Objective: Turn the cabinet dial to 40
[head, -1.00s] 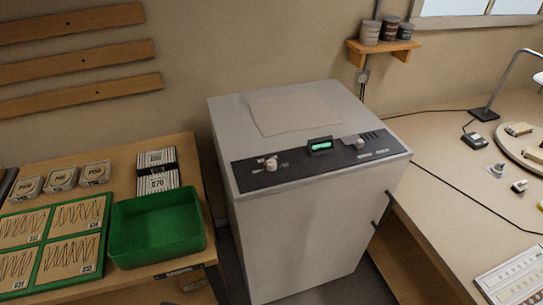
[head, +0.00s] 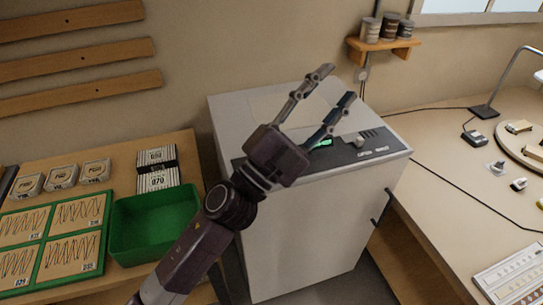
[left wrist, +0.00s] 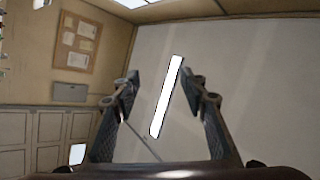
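The cabinet (head: 300,225) is a grey box with a dark control strip along the front of its top. On the strip, a small green display (head: 325,142) shows partly behind my left gripper; its digits are not readable. A pale knob (head: 359,141) sits right of the display. The knob on the left of the strip is hidden behind my gripper. My left gripper (head: 337,84) is open and empty, above the cabinet top, with its fingers pointing up and right. In the left wrist view the open fingers (left wrist: 166,88) have nothing between them. My right gripper is not in view.
A wooden bench (head: 183,150) on the left holds a green bin (head: 153,225), a green tray with labelled panels (head: 103,230) and small boxes. A bench (head: 450,165) on the right carries a lamp (head: 487,110) and small parts. A shelf with jars (head: 385,45) hangs behind.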

